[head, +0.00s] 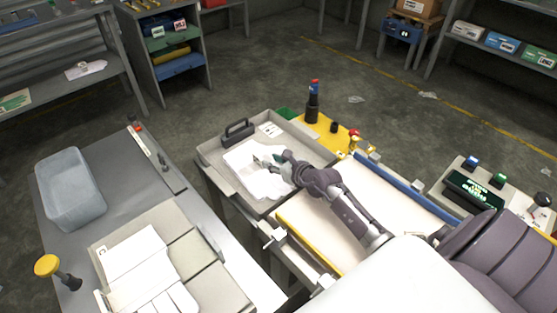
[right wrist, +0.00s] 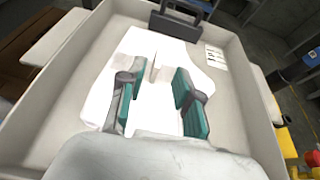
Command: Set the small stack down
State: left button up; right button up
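A small stack of white, flat, glove-shaped film (head: 246,164) lies in a grey tray (head: 207,152). In the right wrist view the white stack (right wrist: 145,48) lies flat on the tray floor, with an upright pale tab at its middle. My right gripper (head: 276,163) is over the stack's right part in the head view. In the right wrist view my right gripper (right wrist: 158,98) has its two teal pads wide apart, with only the white film visible between and below them. Whether the fingertips touch the film I cannot tell. My left gripper is not in view.
The tray has a dark handle (head: 238,130) and a white label (head: 270,129). To its right are a bottle with a red cap (head: 313,102) and a pale work surface (head: 335,220). A translucent bin (head: 70,190) and a grey holder with white sheets (head: 140,265) stand left.

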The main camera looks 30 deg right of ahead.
jog(key=v, duration=0.2)
jog(key=shift+s+r, duration=0.1)
jog(key=shift+s, duration=0.15)
jog(key=shift+r, duration=0.1)
